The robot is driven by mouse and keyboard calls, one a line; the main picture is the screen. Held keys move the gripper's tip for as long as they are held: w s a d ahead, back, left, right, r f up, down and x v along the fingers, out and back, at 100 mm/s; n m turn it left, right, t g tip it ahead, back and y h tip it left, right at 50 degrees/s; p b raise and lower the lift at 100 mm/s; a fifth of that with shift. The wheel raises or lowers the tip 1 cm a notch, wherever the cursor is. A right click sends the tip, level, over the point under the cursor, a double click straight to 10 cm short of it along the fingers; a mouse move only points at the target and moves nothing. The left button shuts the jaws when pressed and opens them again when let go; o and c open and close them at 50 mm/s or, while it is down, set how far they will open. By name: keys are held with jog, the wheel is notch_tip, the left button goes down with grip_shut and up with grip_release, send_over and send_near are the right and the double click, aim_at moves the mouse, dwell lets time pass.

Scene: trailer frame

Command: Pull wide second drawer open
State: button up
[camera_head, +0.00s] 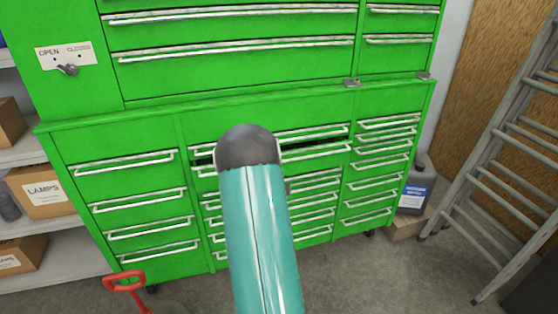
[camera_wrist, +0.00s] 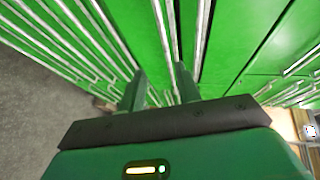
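The green tool cabinet (camera_head: 155,120) fills the middle of the head view. Its lower middle column has wide drawers with long silver bar handles. The wide second drawer's handle (camera_head: 318,151) runs out on both sides of my teal arm link, which hides its middle. A dark gap shows just above this handle. My gripper is hidden behind the arm in the head view. In the wrist view my gripper (camera_wrist: 161,75) faces the drawer fronts with its two fingers apart. A silver handle bar (camera_wrist: 164,38) runs up between the fingers; contact cannot be told.
Shelves with cardboard boxes (camera_head: 40,190) stand at the left. A red handle (camera_head: 125,280) sticks up at the lower left. Concrete floor (camera_head: 370,275) is clear in front.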

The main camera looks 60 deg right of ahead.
jog(key=shift+w, duration=0.1)
jog(key=v, duration=1.3)
jog(key=shift+a, duration=0.35)
